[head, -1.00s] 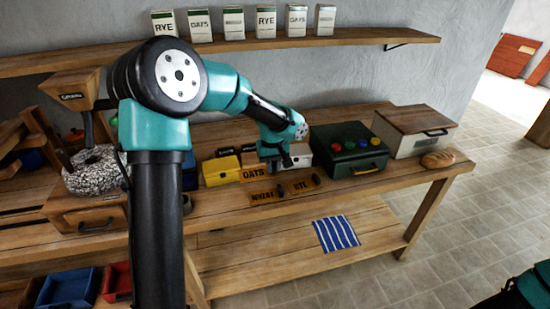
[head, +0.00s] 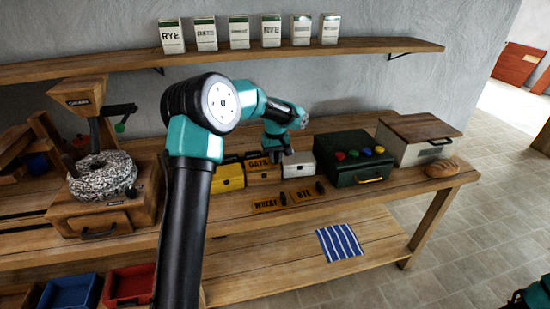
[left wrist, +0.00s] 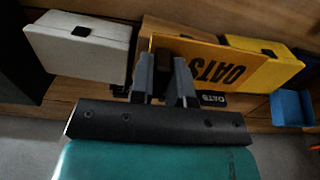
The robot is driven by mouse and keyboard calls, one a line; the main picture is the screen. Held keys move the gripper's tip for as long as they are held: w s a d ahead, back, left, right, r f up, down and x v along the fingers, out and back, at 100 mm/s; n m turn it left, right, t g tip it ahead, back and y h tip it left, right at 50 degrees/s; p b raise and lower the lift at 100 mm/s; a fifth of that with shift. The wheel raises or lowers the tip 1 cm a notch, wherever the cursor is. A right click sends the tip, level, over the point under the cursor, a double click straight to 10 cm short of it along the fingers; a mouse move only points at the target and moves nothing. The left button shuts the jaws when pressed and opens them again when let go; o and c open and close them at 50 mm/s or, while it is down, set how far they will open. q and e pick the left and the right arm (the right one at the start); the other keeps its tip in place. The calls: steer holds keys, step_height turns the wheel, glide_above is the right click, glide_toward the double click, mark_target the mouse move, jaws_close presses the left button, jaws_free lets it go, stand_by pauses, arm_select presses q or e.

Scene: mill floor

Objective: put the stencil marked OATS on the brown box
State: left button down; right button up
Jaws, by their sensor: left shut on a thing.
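The yellow stencil marked OATS (head: 258,163) is held by my left gripper (head: 277,157). In the left wrist view the gripper (left wrist: 165,92) is shut on the dark grip at one end of the stencil (left wrist: 222,66). The brown box (head: 263,178) stands on the bench between a yellow and a white box. The stencil is at the height of the brown box's top, over or just in front of it; I cannot tell whether they touch. In the left wrist view the stencil hides much of the brown box (left wrist: 185,27). My right gripper is not in view.
The yellow box (head: 227,178) and white box (head: 299,163) stand close on either side. The WHEAT (head: 267,205) and RYE (head: 304,194) stencils lie in front. A green case (head: 352,172) is further right. A shelf (head: 370,48) with several cartons hangs above.

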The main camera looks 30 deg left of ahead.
arm_select(q)
steer(key=shift+w+a+f, duration=0.1)
steer(key=shift+w+a, duration=0.45)
steer(key=shift+w, duration=0.4)
steer(key=shift+w+a+f, duration=0.1)
steer(key=shift+w+a, duration=0.45)
steer(key=shift+w, duration=0.35)
steer(key=shift+w+a+f, duration=0.15)
steer(key=shift+w+a, duration=0.05)
steer(key=shift+w, duration=0.1)
steer(key=shift+f, duration=1.6)
steer(key=shift+f, duration=0.15)
steer(key=c, duration=1.1)
jaws_free()
step_height(320, 180, up, 12)
